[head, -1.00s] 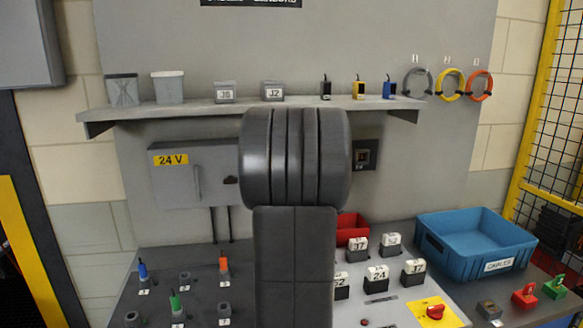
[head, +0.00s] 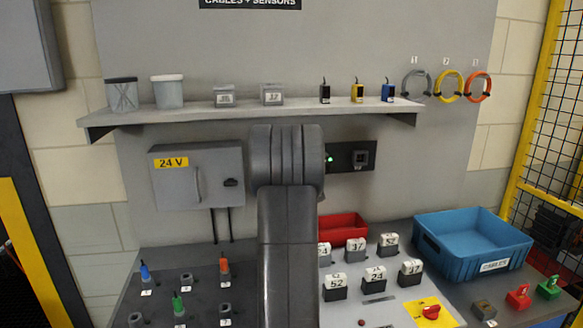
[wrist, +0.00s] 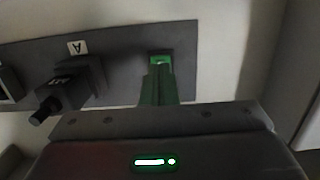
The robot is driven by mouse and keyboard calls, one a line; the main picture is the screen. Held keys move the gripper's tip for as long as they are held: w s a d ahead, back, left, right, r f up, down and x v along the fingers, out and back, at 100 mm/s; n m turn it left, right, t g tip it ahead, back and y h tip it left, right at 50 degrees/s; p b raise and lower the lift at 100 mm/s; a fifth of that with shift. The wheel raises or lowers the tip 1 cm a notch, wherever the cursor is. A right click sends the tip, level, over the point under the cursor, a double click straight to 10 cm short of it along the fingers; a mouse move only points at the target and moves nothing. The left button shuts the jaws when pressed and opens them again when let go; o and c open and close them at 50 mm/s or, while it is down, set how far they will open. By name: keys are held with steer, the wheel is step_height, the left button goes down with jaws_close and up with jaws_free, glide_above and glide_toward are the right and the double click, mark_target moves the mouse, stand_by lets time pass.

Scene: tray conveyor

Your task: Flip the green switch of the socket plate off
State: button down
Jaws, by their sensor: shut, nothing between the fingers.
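The socket plate (head: 346,163) is a dark panel on the back wall, right of the grey cabinet. A small green glow (head: 329,158) shows near its left visible end, close beside my arm. In the wrist view the plate (wrist: 120,50) runs across the top. The lit green switch (wrist: 160,58) sits right of the middle, partly covered by my gripper. My gripper (wrist: 159,72) is shut and empty, its green-tinted fingers pointing at the switch. I cannot tell if they touch it. In the head view my gripper is hidden behind my arm.
In the wrist view a black plug (wrist: 65,92) stands out from the plate, left of my fingers, beside a label "A" (wrist: 77,48). The 24 V cabinet (head: 197,175) is left of my arm. A shelf (head: 250,113) runs above. A red bin (head: 343,228) is below.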

steer(key=shift+p+x, duration=0.3)
steer(key=shift+x, duration=0.9)
steer(key=shift+f+b, duration=0.1)
steer(key=shift+b, duration=0.2)
